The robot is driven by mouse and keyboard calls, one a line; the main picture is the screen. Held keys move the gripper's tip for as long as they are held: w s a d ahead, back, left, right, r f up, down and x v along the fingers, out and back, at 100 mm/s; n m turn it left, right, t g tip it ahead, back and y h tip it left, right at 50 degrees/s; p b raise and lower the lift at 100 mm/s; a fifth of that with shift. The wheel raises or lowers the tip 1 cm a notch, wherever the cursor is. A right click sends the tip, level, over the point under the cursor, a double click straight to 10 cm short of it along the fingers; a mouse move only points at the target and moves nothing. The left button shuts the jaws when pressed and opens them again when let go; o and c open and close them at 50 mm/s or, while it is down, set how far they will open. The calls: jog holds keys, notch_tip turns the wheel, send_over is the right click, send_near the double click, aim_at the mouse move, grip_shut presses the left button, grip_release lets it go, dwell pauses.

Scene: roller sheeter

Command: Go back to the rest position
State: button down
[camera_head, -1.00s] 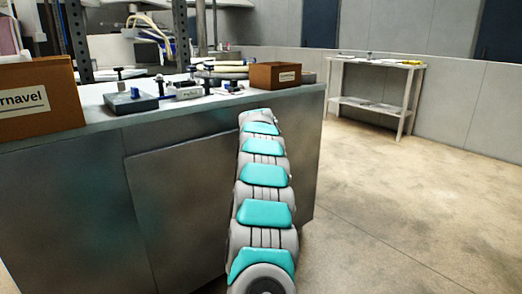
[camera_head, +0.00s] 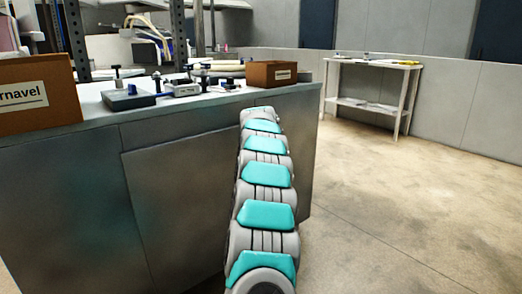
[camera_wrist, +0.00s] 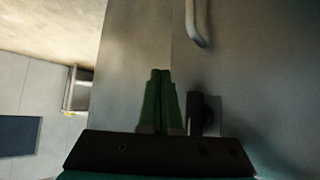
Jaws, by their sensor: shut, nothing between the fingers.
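My gripper (camera_wrist: 160,76) shows in the wrist view with its two green fingers together and nothing between them. It points along the grey cabinet side (camera_wrist: 258,85), with a pale curved bar (camera_wrist: 197,24) at the top beyond it. In the head view my grey and teal arm rises from the bottom centre in front of the cabinet (camera_head: 180,205). The gripper itself is hidden in the head view.
The countertop (camera_head: 100,104) carries a brown labelled box (camera_head: 40,105), a small dark device (camera_head: 128,98) and a smaller brown box (camera_head: 271,74). A white shelf table (camera_head: 370,62) stands at the back right. The floor (camera_head: 420,170) on the right is clear.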

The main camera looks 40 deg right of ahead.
jog(key=s+r, duration=0.6)
jog(key=s, duration=0.2)
jog(key=shift+s+b, duration=0.2)
jog(key=shift+b, duration=0.15)
jog(key=shift+r, duration=0.1)
jog(key=w+a+f+n+y, duration=0.2)
jog(key=a+n+y, duration=0.15)
jog(key=a, duration=1.75)
jog(key=s+a+f+n+g+y, duration=0.15)
jog(key=s+a, duration=0.25)
jog(key=a, duration=0.6)
jog(key=s+a+f+n+g+y, duration=0.1)
jog(key=s+a+f, duration=0.25)
jog(key=a, duration=0.55)
jog(key=s+a+f+n+g, duration=0.1)
jog(key=s+a+f, duration=0.2)
jog(key=s+a, duration=0.3)
jog(key=s+a+f+n+g+y, duration=0.1)
jog(key=s+a+f, duration=0.3)
jog(key=s, duration=1.2)
jog(key=s+a+f+n+g, duration=0.2)
jog(key=s+a, duration=0.5)
jog(key=s, duration=0.4)
notch_tip(320, 180, down, 2)
jog(key=shift+a+f+g, duration=0.1)
jog(key=shift+a+g, duration=0.25)
jog(key=shift+g, duration=0.4)
